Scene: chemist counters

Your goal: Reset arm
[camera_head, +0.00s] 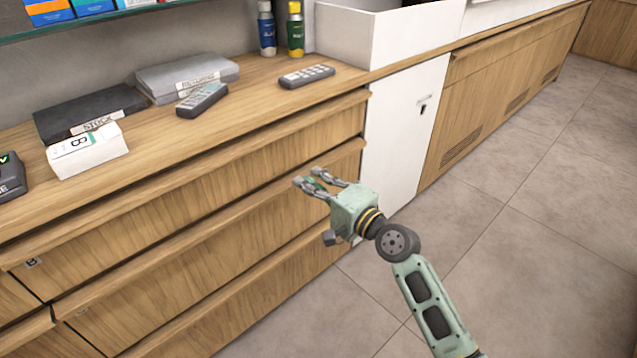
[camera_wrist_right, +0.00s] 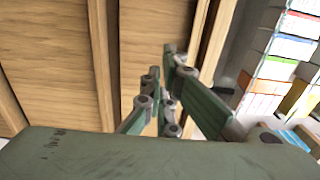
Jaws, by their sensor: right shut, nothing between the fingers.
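My right gripper (camera_head: 315,182) is in the middle of the head view, in front of the wooden drawer fronts (camera_head: 240,195) and below the counter top. It is shut and holds nothing. In the right wrist view its fingers (camera_wrist_right: 165,75) show against the wooden fronts. My right arm comes in from the lower right. My left gripper is in neither view.
On the wooden counter (camera_head: 190,140) lie a black box (camera_head: 90,112), a white box (camera_head: 87,152), a grey case (camera_head: 187,77) and remotes (camera_head: 202,98) (camera_head: 307,76). Two bottles (camera_head: 267,30) (camera_head: 295,30) stand at the back. The tiled floor (camera_head: 540,220) at right is clear.

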